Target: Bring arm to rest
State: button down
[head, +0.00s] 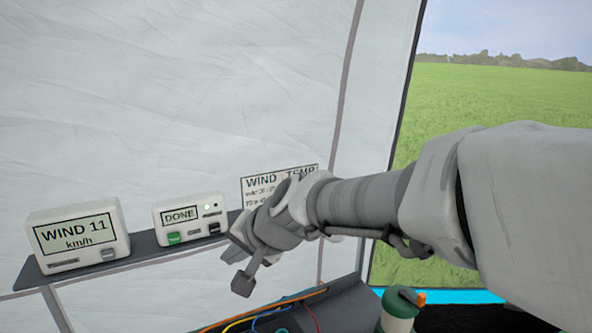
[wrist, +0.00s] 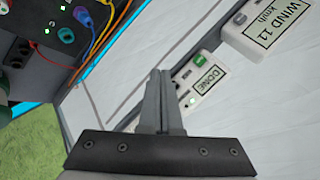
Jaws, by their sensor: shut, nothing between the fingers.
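My arm reaches in from the right in the head view, and my gripper (head: 243,286) points down and to the left in front of the shelf. In the wrist view the two fingers of my gripper (wrist: 161,74) are together with nothing between them. Behind it on the shelf stands a white box reading DONE (head: 180,216), with a green button and a small lit green light; it also shows in the wrist view (wrist: 203,77). My gripper appears apart from the box.
A white WIND 11 km/h meter (head: 78,232) stands at the shelf's (head: 150,253) left. A WIND/TEMP card (head: 262,187) is partly hidden by my arm. Below are coloured cables (head: 262,316) and a green-and-white canister (head: 398,312). A tent opening shows grass at right.

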jog(key=s+d+n+h, duration=0.1)
jog(key=s+d+h, duration=0.1)
jog(key=s+d, duration=0.3)
jog(key=s+d+f+n+h, duration=0.1)
jog(key=s+d, duration=0.5)
jog(key=d, duration=0.6)
jog(key=s+d+f+n+h, duration=0.1)
jog(key=s+d+h, duration=0.3)
jog(key=d, duration=0.5)
jog(key=shift+s+d, duration=0.25)
jog(key=shift+s, duration=0.8)
jog(key=shift+d, duration=0.15)
